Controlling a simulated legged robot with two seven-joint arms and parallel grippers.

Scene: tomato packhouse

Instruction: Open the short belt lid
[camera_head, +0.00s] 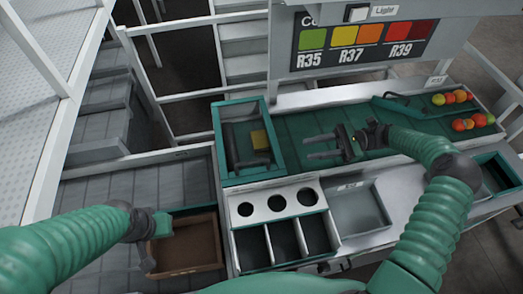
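My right gripper (318,147) is over the green belt (300,125), its two dark fingers pointing left with a gap between them. It is open, and nothing shows between the fingers. The green-framed box (218,130) is to the left of the fingertips, apart from them. It holds dark parts and a yellow block (260,140). I cannot tell for sure which part is the short belt lid. My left gripper (150,255) is low at the left, by the edge of a brown crate (190,257); its finger opening is unclear.
Red and yellow tomatoes (466,123) sit at the belt's far right. A green bar-like part (398,106) lies across the belt. A white panel with three round holes (278,203) and a grey tray (357,210) are in front. A colour-chart sign (365,43) hangs above.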

